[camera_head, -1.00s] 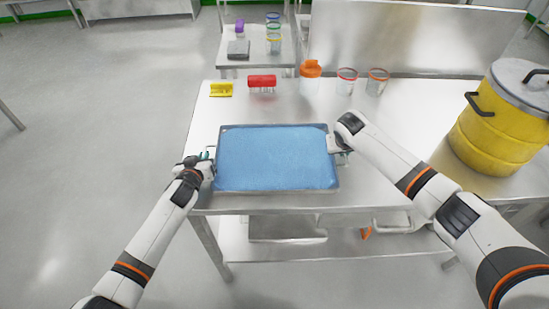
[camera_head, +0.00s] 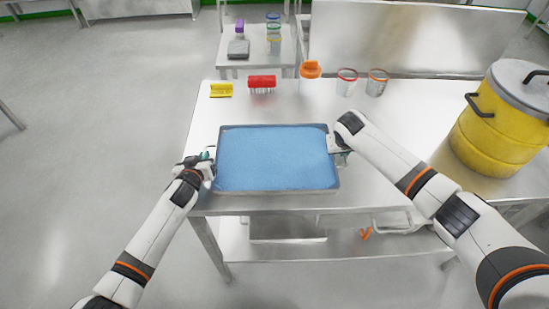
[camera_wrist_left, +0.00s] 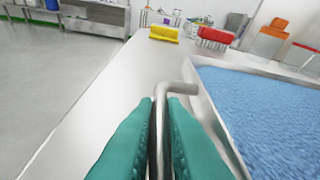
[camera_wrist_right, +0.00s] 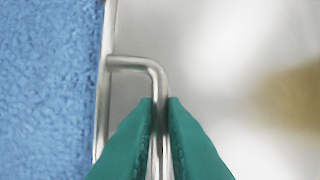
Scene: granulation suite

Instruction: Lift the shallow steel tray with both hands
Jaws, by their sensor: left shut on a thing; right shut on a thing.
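The shallow steel tray (camera_head: 276,191), filled with blue granules, is at the front left of the steel table. Its blue contents and rim also show in the left wrist view (camera_wrist_left: 221,122) and the right wrist view (camera_wrist_right: 104,75). My left gripper (camera_head: 210,160) is shut on the bar handle at the tray's left side; the left wrist view shows the green fingers (camera_wrist_left: 161,115) either side of it. My right gripper (camera_head: 338,150) is shut on the handle at the right side, and its green fingers (camera_wrist_right: 160,115) close around the bar. I cannot tell whether the tray is clear of the table.
A yellow drum (camera_head: 495,125) stands at the right of the table (camera_head: 425,100). Along the back are a yellow item (camera_head: 221,90), a red item (camera_head: 262,82), an orange-topped container (camera_head: 310,78) and two clear jars (camera_head: 346,82). A lower shelf (camera_head: 340,245) runs beneath.

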